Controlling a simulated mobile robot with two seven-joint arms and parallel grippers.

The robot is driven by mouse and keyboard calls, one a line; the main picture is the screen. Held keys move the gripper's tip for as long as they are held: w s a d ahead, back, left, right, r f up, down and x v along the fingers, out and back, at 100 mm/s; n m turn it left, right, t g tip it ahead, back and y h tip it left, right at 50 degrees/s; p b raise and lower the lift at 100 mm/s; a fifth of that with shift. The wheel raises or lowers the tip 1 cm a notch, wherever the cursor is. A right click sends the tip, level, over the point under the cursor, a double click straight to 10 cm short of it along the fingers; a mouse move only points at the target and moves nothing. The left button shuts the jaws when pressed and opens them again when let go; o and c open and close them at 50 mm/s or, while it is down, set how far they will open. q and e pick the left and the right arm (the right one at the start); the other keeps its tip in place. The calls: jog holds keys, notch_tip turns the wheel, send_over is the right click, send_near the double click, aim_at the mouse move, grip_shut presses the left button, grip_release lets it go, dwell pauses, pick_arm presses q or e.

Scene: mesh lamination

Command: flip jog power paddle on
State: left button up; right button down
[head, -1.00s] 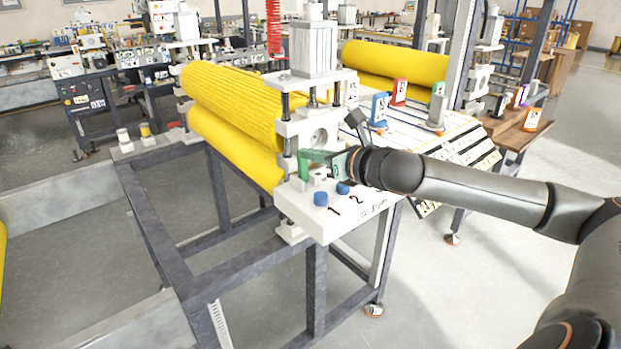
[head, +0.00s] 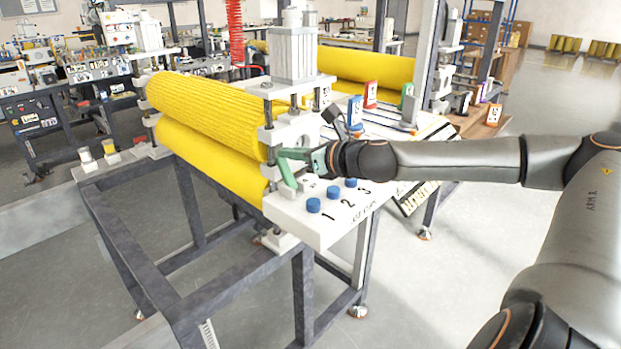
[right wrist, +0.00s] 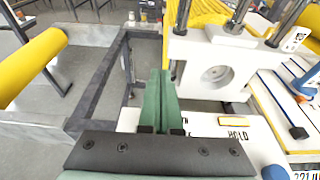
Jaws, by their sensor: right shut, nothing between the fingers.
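In the head view that spot is small and partly hidden by the gripper. My left gripper is not in view.
Blue buttons (head: 313,205) stand along the panel by the numbers 1, 2 and 3. Yellow rollers (head: 205,110) and a white bearing block (right wrist: 212,66) are close to the gripper. Coloured tagged blocks (head: 370,94) stand on the table behind. Open floor lies in front.

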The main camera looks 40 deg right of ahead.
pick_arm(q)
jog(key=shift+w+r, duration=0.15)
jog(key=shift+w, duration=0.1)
pick_arm(e)
jog(key=shift+w+r, duration=0.1)
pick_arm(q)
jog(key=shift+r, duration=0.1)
pick_arm(e)
jog(key=shift+r, duration=0.1)
